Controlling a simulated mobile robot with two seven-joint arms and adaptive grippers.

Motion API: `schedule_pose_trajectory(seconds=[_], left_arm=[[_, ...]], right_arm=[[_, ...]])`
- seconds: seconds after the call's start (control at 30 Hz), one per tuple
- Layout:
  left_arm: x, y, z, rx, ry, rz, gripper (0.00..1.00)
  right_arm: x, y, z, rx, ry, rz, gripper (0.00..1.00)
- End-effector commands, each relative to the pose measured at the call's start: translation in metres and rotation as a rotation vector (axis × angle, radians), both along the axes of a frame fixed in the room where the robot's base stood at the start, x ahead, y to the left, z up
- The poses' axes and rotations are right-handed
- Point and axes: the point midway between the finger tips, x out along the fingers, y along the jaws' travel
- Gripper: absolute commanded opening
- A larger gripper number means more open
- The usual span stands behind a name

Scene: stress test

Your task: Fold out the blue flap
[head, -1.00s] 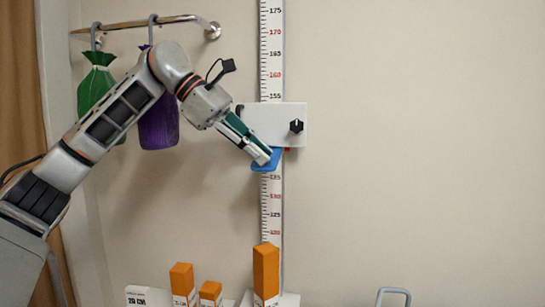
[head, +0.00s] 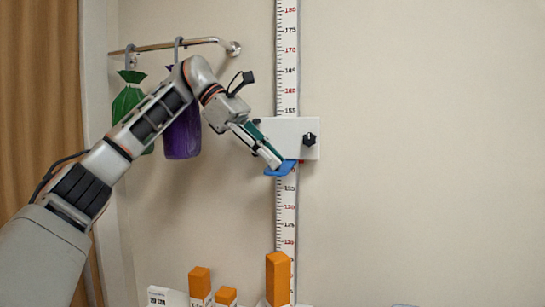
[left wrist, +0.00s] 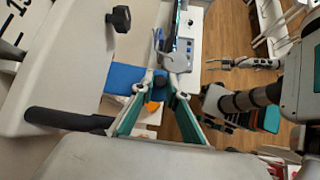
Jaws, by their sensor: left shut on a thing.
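The blue flap (head: 277,171) sits at the lower edge of a white box (head: 290,130) with a black knob (head: 309,139), mounted on a wall measuring scale. The flap sticks out below the box. My left gripper (head: 277,163) comes from the upper left and is shut on the flap. In the left wrist view, the flap (left wrist: 122,77) reaches the closed fingertips (left wrist: 160,82); its gripped edge is partly hidden.
A green bag (head: 127,97) and a purple bag (head: 182,132) hang from a wall rail (head: 165,45) behind my left arm. Several orange blocks, the tallest one (head: 278,280) below the scale, stand low down. The wall right of the box is clear.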

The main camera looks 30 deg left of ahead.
Motion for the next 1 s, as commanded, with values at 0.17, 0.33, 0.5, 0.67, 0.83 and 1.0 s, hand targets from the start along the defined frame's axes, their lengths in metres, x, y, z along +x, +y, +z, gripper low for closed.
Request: schedule_pose_trajectory(seconds=[0.17, 0.33, 0.5, 0.67, 0.83, 1.0], left_arm=[[0.0, 0.0, -0.001, 0.0, 0.004, -0.001, 0.0], [0.0, 0.0, -0.001, 0.0, 0.003, 0.0, 0.31], [0.0, 0.0, -0.001, 0.0, 0.002, 0.001, 0.31], [-0.001, 0.005, 0.004, 0.0, 0.001, 0.004, 0.31], [-0.008, 0.019, 0.021, -0.002, 0.0, 0.005, 0.31], [-0.015, 0.036, 0.04, -0.002, 0.0, 0.003, 0.31]], right_arm=[[0.0, 0.0, 0.0, 0.0, 0.0, 0.0, 0.4], [0.0, 0.0, 0.0, 0.001, 0.0, 0.001, 0.4], [-0.001, -0.002, -0.001, -0.005, 0.002, 0.004, 0.4], [-0.002, -0.003, -0.002, -0.006, 0.004, 0.004, 0.4], [-0.001, -0.002, -0.001, -0.006, 0.002, 0.003, 0.4], [-0.001, -0.002, -0.001, -0.004, 0.0, 0.003, 0.4]])
